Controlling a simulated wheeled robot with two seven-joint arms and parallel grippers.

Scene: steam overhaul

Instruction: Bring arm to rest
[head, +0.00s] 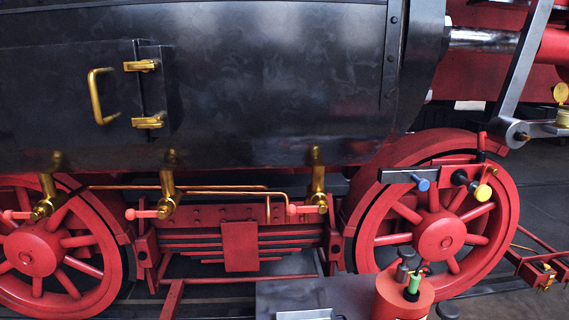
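Neither of my grippers shows in the head view, and no part of my arms can be made out. What they hold, if anything, cannot be seen. A black locomotive boiler (260,90) fills the upper part of the view. Below it are red spoked wheels, one at the left (35,252) and one at the right (437,232).
Brass valves (318,182) with pink-red handles hang under the boiler. A brass door handle (96,97) sticks out at the left. A grey bench top (330,290) is at the bottom, with a red round container (402,302) at its right, holding small items.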

